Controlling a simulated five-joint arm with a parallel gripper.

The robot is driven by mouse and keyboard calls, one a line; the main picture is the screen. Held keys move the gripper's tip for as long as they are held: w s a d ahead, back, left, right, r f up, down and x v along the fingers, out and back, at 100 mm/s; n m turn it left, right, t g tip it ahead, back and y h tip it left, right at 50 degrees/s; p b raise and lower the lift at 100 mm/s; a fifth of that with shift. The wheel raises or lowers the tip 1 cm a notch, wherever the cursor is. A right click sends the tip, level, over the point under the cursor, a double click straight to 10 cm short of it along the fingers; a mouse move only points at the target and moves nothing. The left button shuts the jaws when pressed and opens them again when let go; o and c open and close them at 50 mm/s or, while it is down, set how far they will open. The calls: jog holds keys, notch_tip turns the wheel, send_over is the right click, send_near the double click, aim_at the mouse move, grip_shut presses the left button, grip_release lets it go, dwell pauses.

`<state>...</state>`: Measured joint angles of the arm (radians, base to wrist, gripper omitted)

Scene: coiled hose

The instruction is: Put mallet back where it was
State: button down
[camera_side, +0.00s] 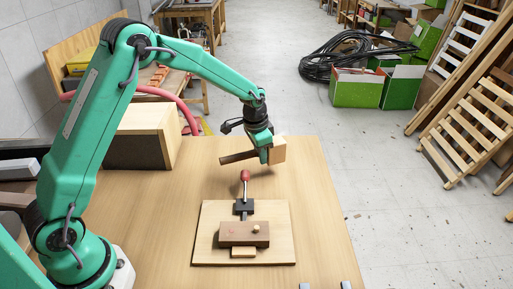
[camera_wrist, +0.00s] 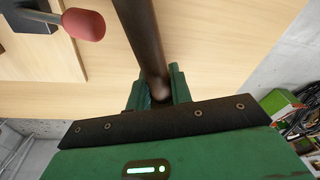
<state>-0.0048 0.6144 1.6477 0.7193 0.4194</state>
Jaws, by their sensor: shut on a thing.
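The mallet has a dark brown handle (camera_side: 237,157) and a pale wooden head (camera_side: 277,150). It is in the air above the table, at the far side of the wooden board. My gripper (camera_side: 265,156) is shut on the mallet, close to its head in the side view. In the wrist view the dark handle (camera_wrist: 146,45) runs up from between my green jaws (camera_wrist: 160,92). The mallet's head does not show in the wrist view. No marked place for the mallet can be made out.
A light board (camera_side: 207,235) on the table carries a brown block and a lever with a red knob (camera_side: 245,175), just below the mallet in the picture. The red knob also shows in the wrist view (camera_wrist: 84,24). A wooden box (camera_side: 143,137) stands left. Table right of the board is clear.

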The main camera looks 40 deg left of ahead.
jog(key=shift+w+a, duration=0.2)
jog(key=shift+f, duration=0.15)
jog(key=shift+f, duration=1.9)
jog(key=shift+f, duration=0.1)
jog(key=c, duration=1.3)
grip_release()
jog(key=shift+s+f, duration=0.1)
jog(key=shift+o, duration=0.2)
